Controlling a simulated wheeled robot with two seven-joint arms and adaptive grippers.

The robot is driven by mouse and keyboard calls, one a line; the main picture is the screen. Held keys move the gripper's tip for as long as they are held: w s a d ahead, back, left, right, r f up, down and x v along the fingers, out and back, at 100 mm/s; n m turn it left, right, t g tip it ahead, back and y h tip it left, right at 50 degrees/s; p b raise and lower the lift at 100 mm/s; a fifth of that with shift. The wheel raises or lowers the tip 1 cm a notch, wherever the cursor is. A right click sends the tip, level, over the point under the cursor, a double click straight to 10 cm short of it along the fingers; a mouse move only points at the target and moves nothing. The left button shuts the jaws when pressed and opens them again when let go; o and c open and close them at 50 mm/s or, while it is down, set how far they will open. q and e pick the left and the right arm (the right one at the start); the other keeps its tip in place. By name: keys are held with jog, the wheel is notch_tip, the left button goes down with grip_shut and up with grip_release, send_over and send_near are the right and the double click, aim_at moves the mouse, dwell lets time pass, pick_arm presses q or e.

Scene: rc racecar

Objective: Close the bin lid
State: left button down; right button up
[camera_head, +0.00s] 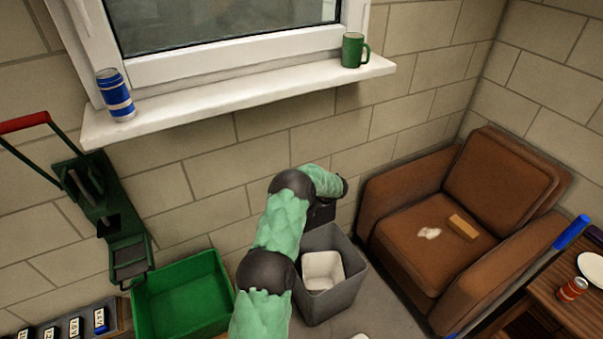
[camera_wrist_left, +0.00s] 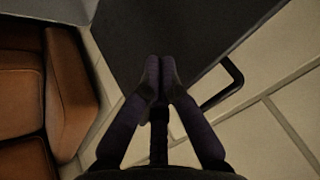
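The grey bin (camera_head: 342,292) stands on the floor between the green crate and the armchair. Its top is open, and a white container or liner shows inside. My left arm, in a green sleeve, reaches over the bin's left side to its back. In the head view the left gripper is mostly hidden behind the wrist. In the left wrist view the left gripper (camera_wrist_left: 160,70) has its fingertips together, with nothing visible between them. Beyond them is a flat dark panel (camera_wrist_left: 165,28), apparently the raised lid; contact cannot be told. My right gripper is not in view.
A green crate (camera_head: 150,307) is left of the bin. A brown armchair (camera_head: 395,192) stands close on the right. A black handle-like bar (camera_wrist_left: 236,80) shows beside the panel. The windowsill (camera_head: 230,98) with a can and mug is above.

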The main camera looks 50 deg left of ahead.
pick_arm(q)
jog(key=a+r+n+y, duration=0.25)
jog(key=r+n, duration=0.25)
jog(key=r, duration=0.7)
jog(key=w+x, duration=0.1)
jog(key=x, duration=0.9)
jog(key=shift+a+n+t, duration=0.2)
jog(key=shift+n+t, duration=0.1)
jog(key=shift+t, duration=0.1)
jog(key=shift+r+h+b, duration=0.1)
jog(key=shift+h+b, duration=0.15)
jog(key=shift+b, duration=0.05)
